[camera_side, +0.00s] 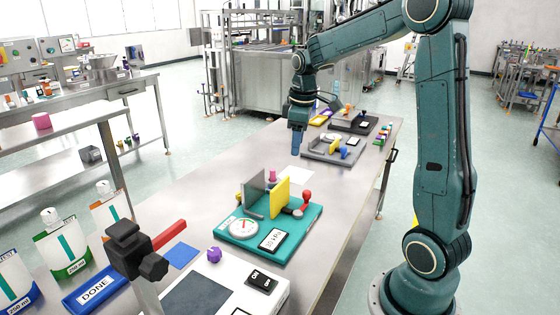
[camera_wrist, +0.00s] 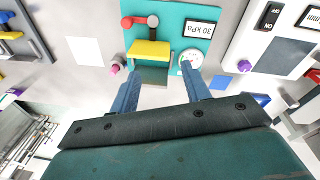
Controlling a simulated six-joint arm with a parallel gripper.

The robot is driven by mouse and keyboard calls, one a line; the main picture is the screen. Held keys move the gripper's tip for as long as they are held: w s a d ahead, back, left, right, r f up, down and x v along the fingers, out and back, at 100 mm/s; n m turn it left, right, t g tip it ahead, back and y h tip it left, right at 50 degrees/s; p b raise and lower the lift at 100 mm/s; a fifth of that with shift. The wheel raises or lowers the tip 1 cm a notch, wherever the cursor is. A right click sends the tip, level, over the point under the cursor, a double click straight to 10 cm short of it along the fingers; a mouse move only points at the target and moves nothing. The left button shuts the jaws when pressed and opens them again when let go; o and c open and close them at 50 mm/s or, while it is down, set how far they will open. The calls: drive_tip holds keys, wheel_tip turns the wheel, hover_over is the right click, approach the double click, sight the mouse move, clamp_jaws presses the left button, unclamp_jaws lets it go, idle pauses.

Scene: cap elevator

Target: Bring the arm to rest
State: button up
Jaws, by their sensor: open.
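My gripper (camera_side: 296,143) points down above the metal table, beyond the teal fixture in the side view. In the wrist view its two blue fingers (camera_wrist: 160,88) are spread apart with nothing between them. The teal fixture (camera_side: 268,240) carries a yellow plate (camera_side: 279,197), a grey plate (camera_side: 253,190), a round gauge, a red knob and a display reading 30 kPa. The fixture also shows in the wrist view (camera_wrist: 172,12), ahead of the fingertips. Whether a fingertip touches anything is not clear, but the gripper looks raised above the table.
A small pink piece (camera_side: 272,176) stands near the fixture beside a white sheet (camera_side: 295,178). A grey fixture (camera_side: 322,152) sits behind my gripper. Bare table lies left of my gripper.

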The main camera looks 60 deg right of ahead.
drive_tip(key=s+a+r+m+t, duration=0.1)
drive_tip(key=s+a+r, duration=0.25)
drive_tip(key=a, duration=0.35)
drive_tip(key=s+a+r+m+t, duration=0.1)
drive_tip(key=s+a+r, duration=0.1)
drive_tip(key=s+a, duration=0.3)
drive_tip(key=s+a+f+m+t, duration=0.1)
drive_tip(key=s+a+t, duration=0.1)
drive_tip(key=s+a, duration=0.6)
drive_tip(key=shift+s+f+y, duration=0.15)
drive_tip(key=shift+s+y, duration=0.15)
drive_tip(key=shift+s, duration=0.3)
idle(0.6)
